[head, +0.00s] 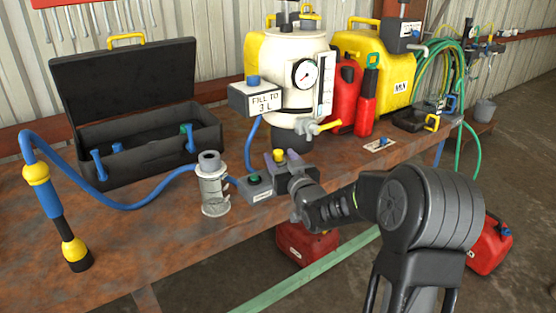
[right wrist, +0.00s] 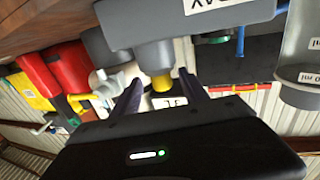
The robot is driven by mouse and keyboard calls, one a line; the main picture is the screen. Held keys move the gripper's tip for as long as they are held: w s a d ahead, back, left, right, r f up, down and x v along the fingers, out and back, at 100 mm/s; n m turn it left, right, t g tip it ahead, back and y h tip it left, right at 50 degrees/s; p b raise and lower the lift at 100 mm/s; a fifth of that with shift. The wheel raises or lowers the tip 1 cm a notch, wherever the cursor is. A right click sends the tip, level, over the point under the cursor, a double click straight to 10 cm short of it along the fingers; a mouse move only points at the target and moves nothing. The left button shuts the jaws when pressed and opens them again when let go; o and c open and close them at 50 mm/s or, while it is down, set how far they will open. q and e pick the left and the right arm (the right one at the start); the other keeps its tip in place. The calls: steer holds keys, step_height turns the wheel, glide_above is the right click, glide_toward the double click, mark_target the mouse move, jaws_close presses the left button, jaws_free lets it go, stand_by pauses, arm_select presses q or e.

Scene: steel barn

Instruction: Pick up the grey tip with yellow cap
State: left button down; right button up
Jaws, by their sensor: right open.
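A grey tip with a yellow cap (head: 279,155) stands at the front edge of the workbench, beside a grey block with a green button (head: 257,187). In the right wrist view the yellow cap (right wrist: 162,84) shows below its grey body (right wrist: 153,57). My right gripper (head: 292,180) is right by the tip in the head view and partly covers the tip's lower part. In the right wrist view its two open fingers (right wrist: 160,90) reach to either side of the yellow cap. I cannot tell whether they touch it. My left gripper is not in view.
A clear measuring cylinder (head: 214,190) stands left of the block. A blue-hosed wand (head: 50,195) stands at the far left. Behind are an open black case (head: 130,90), a sprayer tank (head: 285,60) and a red bottle (head: 367,100). The bench's front left is clear.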

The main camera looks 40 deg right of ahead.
mark_target(275, 150)
steer(key=p+x, duration=0.1)
steer(key=x, duration=0.3)
steer(key=shift+w, duration=0.45)
jaws_close()
stand_by(0.5)
